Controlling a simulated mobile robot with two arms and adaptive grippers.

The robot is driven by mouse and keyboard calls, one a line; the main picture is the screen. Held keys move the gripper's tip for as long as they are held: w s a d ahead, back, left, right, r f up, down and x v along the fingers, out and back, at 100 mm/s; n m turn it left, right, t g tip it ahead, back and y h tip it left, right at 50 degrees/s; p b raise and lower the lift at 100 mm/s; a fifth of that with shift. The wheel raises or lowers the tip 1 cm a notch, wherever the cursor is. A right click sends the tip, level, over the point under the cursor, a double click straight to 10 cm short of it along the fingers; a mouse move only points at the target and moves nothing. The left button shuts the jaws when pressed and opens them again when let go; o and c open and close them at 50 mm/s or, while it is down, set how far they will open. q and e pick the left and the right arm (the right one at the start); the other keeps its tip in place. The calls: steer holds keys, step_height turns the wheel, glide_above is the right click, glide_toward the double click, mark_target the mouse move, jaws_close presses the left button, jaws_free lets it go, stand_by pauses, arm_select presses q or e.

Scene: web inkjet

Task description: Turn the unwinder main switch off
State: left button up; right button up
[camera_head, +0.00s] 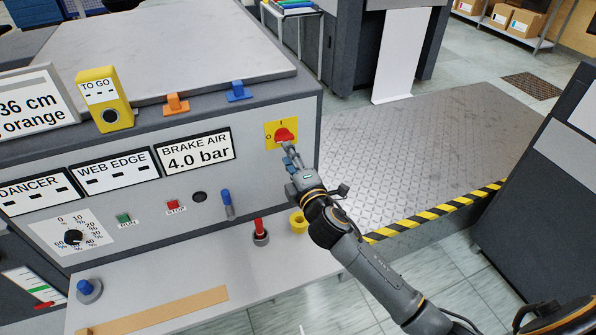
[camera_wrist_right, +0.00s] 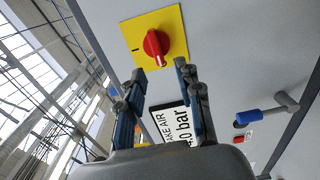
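The main switch is a red rotary knob (camera_head: 284,134) on a yellow plate at the right end of the panel, marked I above and O at left. In the wrist view the knob (camera_wrist_right: 152,43) has a white mark at its lower end, turned away from the I mark at left. This appears to be the O side, but no O is readable there. My right gripper (camera_head: 291,158) is just below the knob. In the wrist view its fingers (camera_wrist_right: 160,72) are apart with nothing between them, tips close to the knob. My left gripper is out of view.
The stop button (camera_head: 173,204) and brake air label (camera_head: 195,153) are to the left. A metal plate floor (camera_head: 420,150) lies right of the machine.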

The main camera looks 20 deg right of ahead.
steer(key=s, duration=0.7)
steer(key=shift+d, duration=0.1)
